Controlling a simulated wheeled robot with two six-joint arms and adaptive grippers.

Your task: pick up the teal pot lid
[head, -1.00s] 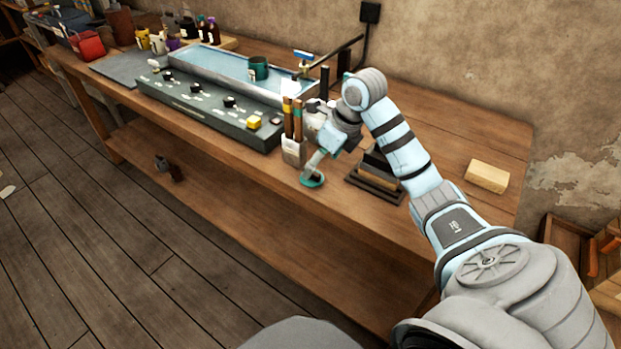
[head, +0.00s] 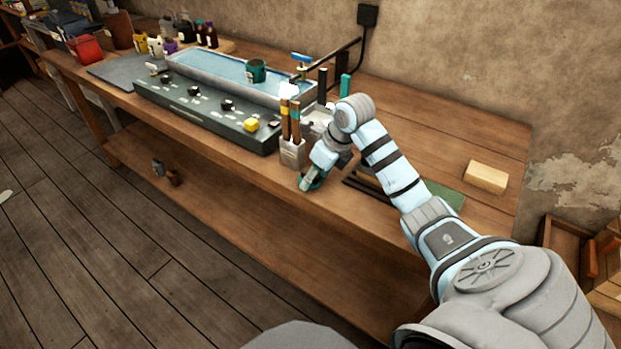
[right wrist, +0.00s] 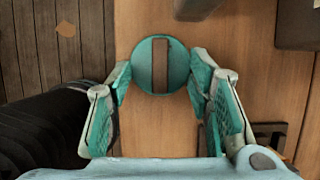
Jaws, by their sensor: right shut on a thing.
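The teal pot lid (right wrist: 143,68) is a round disc with a dark brown bar handle across its middle in the right wrist view. My right gripper (right wrist: 159,72) is shut on it, with a fingertip at each side of the rim. In the head view the right gripper (head: 311,184) is low over the bench's front edge, and only a little of the lid (head: 319,179) shows beside it. I cannot tell whether the lid touches the bench. My left gripper is not in view.
A pale holder (head: 292,152) with upright sticks stands just left of the gripper.

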